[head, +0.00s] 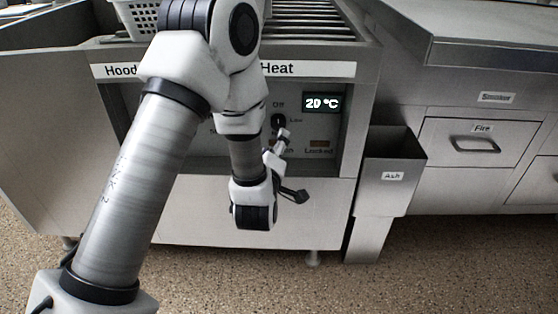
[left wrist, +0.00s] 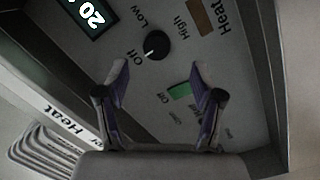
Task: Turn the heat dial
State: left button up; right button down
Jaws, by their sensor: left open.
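The heat dial (head: 279,120) is a small round black knob on the grey panel under the "Heat" label, partly hidden by my left gripper in the head view. In the left wrist view the dial (left wrist: 156,44) shows clearly, with a white mark pointing towards "Off"; "Low" and "High" are printed around it. My left gripper (left wrist: 157,76) is open and empty. Its two fingers point at the panel, and the dial appears beyond the tips, between their lines. I see no contact. My right gripper is in neither view.
A display (head: 321,103) reads 20 °C; it is cut off in the wrist view. A green indicator (left wrist: 180,91) and a brown one (left wrist: 200,17) are on the panel. An ash bin (head: 392,172) stands at the right. A white perforated basket (head: 130,18) sits on top.

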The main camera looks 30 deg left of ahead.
aim_at(277, 125)
pick_arm(q)
jog(key=x, duration=0.2)
jog(key=b+x, duration=0.1)
jog(key=x, duration=0.2)
jog(key=r+x, duration=0.1)
jog(key=x, duration=0.2)
jog(key=shift+s+a, duration=0.15)
jog(key=shift+a, duration=0.05)
jog(key=c, duration=1.1)
